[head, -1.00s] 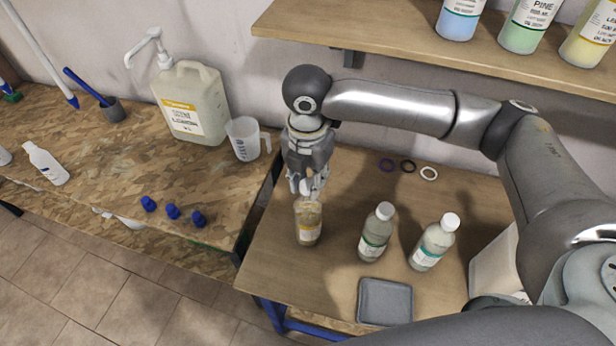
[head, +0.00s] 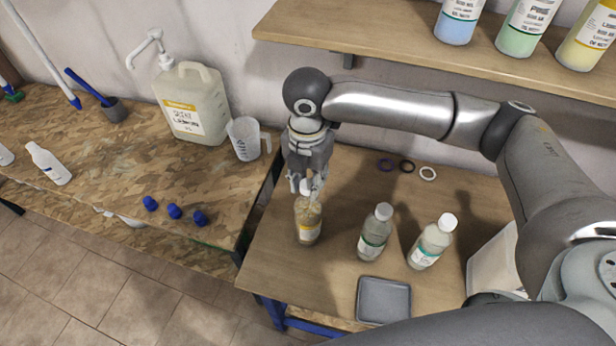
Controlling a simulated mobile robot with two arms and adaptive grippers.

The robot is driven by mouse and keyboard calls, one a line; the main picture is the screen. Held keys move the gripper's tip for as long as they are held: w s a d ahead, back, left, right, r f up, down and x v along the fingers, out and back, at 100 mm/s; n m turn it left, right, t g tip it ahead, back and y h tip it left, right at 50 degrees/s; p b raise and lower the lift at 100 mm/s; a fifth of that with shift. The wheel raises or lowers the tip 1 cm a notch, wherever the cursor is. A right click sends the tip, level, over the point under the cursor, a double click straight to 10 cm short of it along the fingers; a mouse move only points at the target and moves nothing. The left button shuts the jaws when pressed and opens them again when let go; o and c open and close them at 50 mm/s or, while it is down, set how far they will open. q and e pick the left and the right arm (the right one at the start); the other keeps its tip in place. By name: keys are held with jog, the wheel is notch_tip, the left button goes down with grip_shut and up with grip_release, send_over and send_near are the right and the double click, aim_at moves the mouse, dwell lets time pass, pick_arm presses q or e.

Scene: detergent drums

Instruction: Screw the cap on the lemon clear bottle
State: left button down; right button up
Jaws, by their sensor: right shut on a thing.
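A clear bottle with yellowish contents and a yellow-and-white label (head: 308,222) stands upright on the wooden table (head: 280,270). My right gripper (head: 308,188) points down directly over this bottle's mouth. It is shut on a white cap (head: 306,186), mostly hidden between the fingers. I cannot tell whether the cap touches the bottle's neck or how far it is threaded. The left gripper is not in view.
Two white-capped bottles, one in the middle (head: 375,232) and one to its right (head: 432,242), stand close by. A grey tray (head: 384,300) lies in front. Coloured rings (head: 407,167) lie behind. A jug (head: 245,139) and blue caps (head: 175,211) are on the left bench.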

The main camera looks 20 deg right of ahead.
jog(key=shift+f+p, duration=0.4)
jog(key=shift+f, duration=0.5)
dwell(1.3)
jog(key=shift+f+p, duration=0.3)
dwell(0.8)
jog(key=shift+s+r+p, duration=0.1)
jog(key=shift+p, duration=0.3)
jog(key=shift+m+p, duration=1.8)
jog(key=shift+p, duration=0.1)
jog(key=shift+m+p, duration=0.95)
jog(key=shift+m, duration=0.05)
jog(key=shift+f, duration=0.2)
jog(key=m, duration=0.5)
jog(key=shift+m, duration=0.5)
